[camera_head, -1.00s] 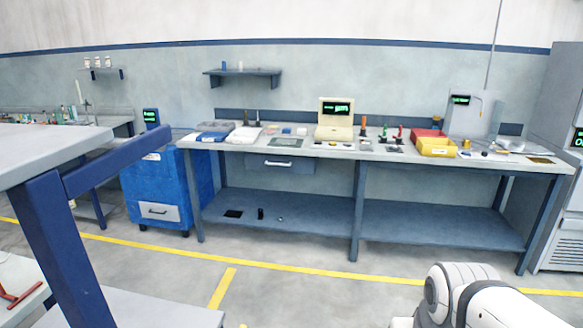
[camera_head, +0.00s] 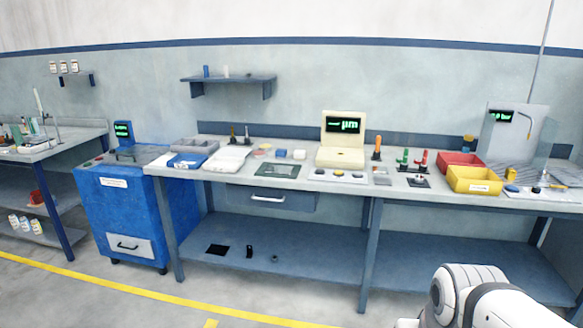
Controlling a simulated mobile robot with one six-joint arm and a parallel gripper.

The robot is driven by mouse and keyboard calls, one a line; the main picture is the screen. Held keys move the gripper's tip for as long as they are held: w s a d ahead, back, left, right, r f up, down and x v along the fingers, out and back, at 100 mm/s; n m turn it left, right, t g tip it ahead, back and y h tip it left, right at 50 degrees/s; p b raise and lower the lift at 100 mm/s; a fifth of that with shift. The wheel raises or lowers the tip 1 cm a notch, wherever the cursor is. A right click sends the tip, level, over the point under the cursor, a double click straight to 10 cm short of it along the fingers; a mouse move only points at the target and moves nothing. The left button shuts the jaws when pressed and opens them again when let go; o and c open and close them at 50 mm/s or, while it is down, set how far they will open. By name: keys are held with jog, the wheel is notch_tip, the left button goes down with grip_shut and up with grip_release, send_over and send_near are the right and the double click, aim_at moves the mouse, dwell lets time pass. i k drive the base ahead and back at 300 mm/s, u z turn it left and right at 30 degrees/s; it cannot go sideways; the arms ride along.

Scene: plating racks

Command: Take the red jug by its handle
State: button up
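A small red vessel (camera_head: 36,197), which looks like the red jug, stands on the middle shelf under the bench at the far left. It is too small for me to make out its handle. My gripper is not in view. Only a white and grey part of my arm shows at the bottom right, far from the red vessel.
The left bench (camera_head: 75,133) carries glassware, with white bottles (camera_head: 24,225) on its lowest shelf. A blue cabinet (camera_head: 128,205) stands right of it. The long workbench (camera_head: 225,178) holds trays, instruments and a yellow bin (camera_head: 474,180). The floor (camera_head: 60,300) in front is clear.

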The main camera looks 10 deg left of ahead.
aim_at(36, 198)
jog(key=u, duration=0.05)
jog(key=i, duration=1.65)
jog(key=u, duration=2.8)
jog(key=i, duration=5.5)
jog(key=z, duration=0.05)
